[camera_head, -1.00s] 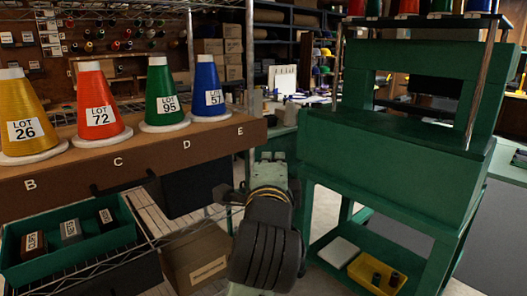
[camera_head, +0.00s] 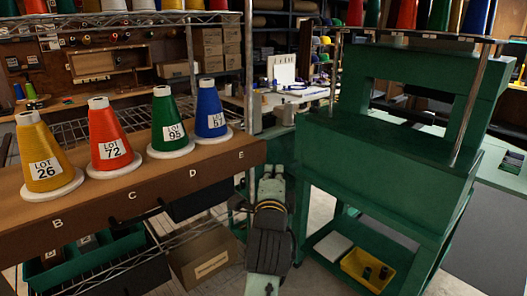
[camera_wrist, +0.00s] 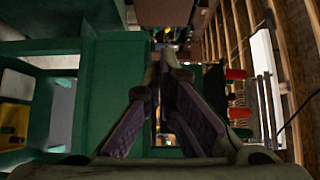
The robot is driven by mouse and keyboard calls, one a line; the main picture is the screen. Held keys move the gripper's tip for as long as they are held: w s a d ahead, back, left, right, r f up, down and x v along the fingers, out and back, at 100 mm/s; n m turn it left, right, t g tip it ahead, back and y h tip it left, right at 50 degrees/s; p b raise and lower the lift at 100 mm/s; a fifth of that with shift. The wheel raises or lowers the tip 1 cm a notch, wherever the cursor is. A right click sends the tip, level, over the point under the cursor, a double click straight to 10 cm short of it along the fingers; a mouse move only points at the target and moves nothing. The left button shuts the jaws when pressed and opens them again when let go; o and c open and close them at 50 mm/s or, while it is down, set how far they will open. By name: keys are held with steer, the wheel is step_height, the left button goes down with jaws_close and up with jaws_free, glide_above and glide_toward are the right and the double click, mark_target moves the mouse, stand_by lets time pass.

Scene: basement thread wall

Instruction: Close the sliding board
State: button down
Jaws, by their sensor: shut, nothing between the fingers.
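The sliding board is a brown wooden board (camera_head: 200,165) at the left of the head view, marked B to E on its front edge, with a dark handle (camera_head: 145,214) below that edge. Yellow, red, green and blue thread cones (camera_head: 165,125) stand upright on it in a row. My gripper (camera_head: 272,172) is just right of the board's E end in the head view, beside the green bench; its fingertips are hard to make out there. In the wrist view my gripper (camera_wrist: 170,70) is shut and empty. Contact with the board cannot be told.
A green bench (camera_head: 375,165) stands close on the right, with a yellow bin (camera_head: 367,270) on its lower shelf. Below the board are a wire shelf, a green tray (camera_head: 120,245) and a cardboard box (camera_head: 205,258). A narrow floor gap lies between.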

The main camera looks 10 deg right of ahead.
mark_target(264, 154)
steer(key=w, duration=0.2)
steer(key=w+a+p, duration=0.1)
steer(key=w, duration=0.2)
steer(key=shift+w+a+p, duration=0.3)
steer(key=shift+a+p, duration=0.1)
steer(key=shift+w+f, duration=0.1)
